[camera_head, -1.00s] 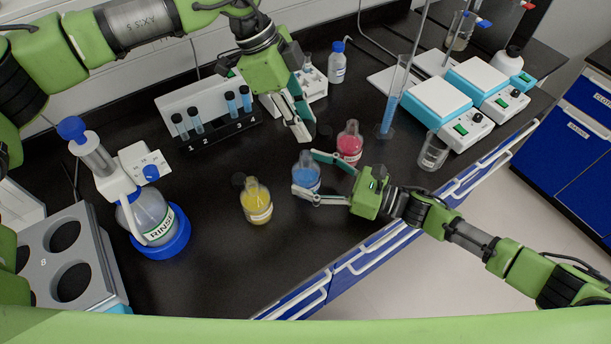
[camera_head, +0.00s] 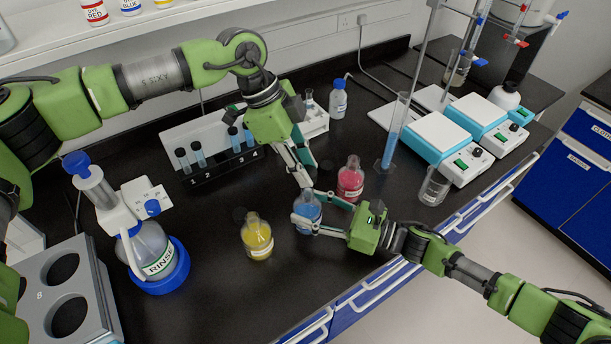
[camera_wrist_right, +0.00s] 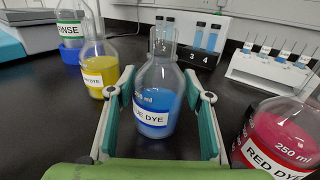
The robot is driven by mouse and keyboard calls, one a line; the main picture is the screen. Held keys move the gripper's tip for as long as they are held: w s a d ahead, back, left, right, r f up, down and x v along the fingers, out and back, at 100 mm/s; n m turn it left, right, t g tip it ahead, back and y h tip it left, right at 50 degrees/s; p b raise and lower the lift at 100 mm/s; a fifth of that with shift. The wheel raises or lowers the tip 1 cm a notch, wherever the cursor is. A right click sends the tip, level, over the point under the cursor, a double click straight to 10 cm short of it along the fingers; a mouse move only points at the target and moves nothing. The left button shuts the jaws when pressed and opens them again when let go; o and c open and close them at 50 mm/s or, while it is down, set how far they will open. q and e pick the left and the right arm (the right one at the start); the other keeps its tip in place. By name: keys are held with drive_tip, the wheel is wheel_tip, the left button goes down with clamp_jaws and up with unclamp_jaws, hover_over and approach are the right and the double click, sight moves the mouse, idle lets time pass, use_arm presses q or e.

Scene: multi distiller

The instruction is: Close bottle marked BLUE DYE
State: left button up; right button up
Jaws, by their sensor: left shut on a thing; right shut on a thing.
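The BLUE DYE bottle (camera_head: 308,214) stands upright on the black bench, its label facing my right wrist view (camera_wrist_right: 152,112). It holds blue liquid, and no cap shows on its neck. My right gripper (camera_head: 306,209) is shut around its body from the right; the teal fingers flank it in the wrist view (camera_wrist_right: 160,108). My left gripper (camera_head: 306,184) points down just above and behind the bottle neck. Its fingers are close together on a small thing, seemingly the cap, which is mostly hidden. I cannot tell whether it touches the neck.
The RED DYE bottle (camera_head: 350,182) stands close at right. A test-tube rack (camera_head: 225,167), a measuring cylinder (camera_head: 394,135) and a RINSE bottle (camera_head: 153,255) are around. The front bench is clear.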

sight(304, 189)
use_arm(q)
drive_tip(key=shift+f, duration=1.1)
drive_tip(key=shift+f, duration=0.9)
drive_tip(key=shift+f, duration=0.6)
drive_tip(key=o, duration=0.7)
drive_tip(key=shift+c, duration=0.2)
drive_tip(key=shift+r, duration=0.1)
drive_tip(key=shift+r, duration=2.25)
